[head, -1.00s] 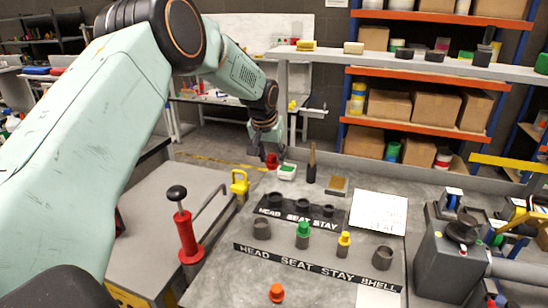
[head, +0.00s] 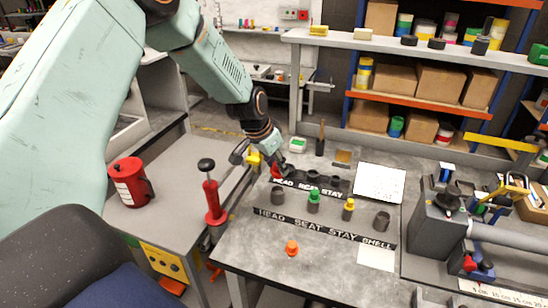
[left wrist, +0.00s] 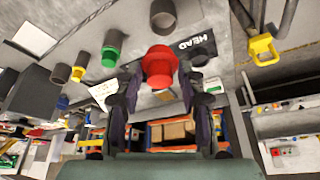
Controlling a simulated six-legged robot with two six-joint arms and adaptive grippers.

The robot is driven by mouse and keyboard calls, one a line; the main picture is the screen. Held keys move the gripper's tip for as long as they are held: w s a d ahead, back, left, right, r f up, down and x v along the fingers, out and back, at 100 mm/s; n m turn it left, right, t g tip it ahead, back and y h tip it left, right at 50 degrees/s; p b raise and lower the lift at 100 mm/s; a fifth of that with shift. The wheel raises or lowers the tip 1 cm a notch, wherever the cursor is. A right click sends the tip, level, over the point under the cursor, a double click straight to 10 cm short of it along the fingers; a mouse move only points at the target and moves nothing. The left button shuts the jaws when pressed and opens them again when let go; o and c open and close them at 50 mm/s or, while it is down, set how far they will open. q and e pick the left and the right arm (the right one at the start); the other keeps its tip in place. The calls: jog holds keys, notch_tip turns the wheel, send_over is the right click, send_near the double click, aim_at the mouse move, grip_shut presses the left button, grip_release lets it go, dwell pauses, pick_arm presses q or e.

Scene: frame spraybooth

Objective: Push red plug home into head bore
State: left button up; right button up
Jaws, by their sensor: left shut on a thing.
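My left gripper (head: 277,165) is shut on the red plug (head: 276,172), which also shows between the fingers in the left wrist view (left wrist: 159,66). The plug is by the left end of the back strip (head: 308,188), which reads HEAD SEAT STAY. The gripper partly hides that end. An empty grey bore (head: 278,196) stands at the HEAD end of the front row. My right gripper is not in view.
The front row holds a green plug (head: 314,201), a yellow plug (head: 348,208) and an empty bore (head: 381,221). An orange piece (head: 291,248) lies nearer. A grey machine (head: 438,222) is right.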

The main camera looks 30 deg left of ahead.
aim_at(276, 169)
pick_arm(q)
jog(key=shift+w+a, duration=0.15)
jog(key=shift+w, duration=0.1)
jog(key=shift+w+a+f, duration=0.25)
jog(key=shift+w, duration=0.1)
jog(key=shift+s+d+r, duration=0.2)
jog(key=shift+d+r, duration=0.05)
jog(key=shift+d, duration=0.05)
jog(key=shift+f, duration=0.1)
jog(key=shift+a+f+b, duration=0.15)
jog(key=shift+f+b, duration=0.35)
jog(key=shift+f, duration=0.1)
jog(key=shift+a+f+b, duration=0.1)
jog(key=shift+f+b, duration=0.5)
jog(key=shift+f, duration=0.2)
jog(key=shift+d+f+b, duration=0.2)
jog(key=shift+f+b, duration=0.65)
jog(key=shift+f, duration=0.1)
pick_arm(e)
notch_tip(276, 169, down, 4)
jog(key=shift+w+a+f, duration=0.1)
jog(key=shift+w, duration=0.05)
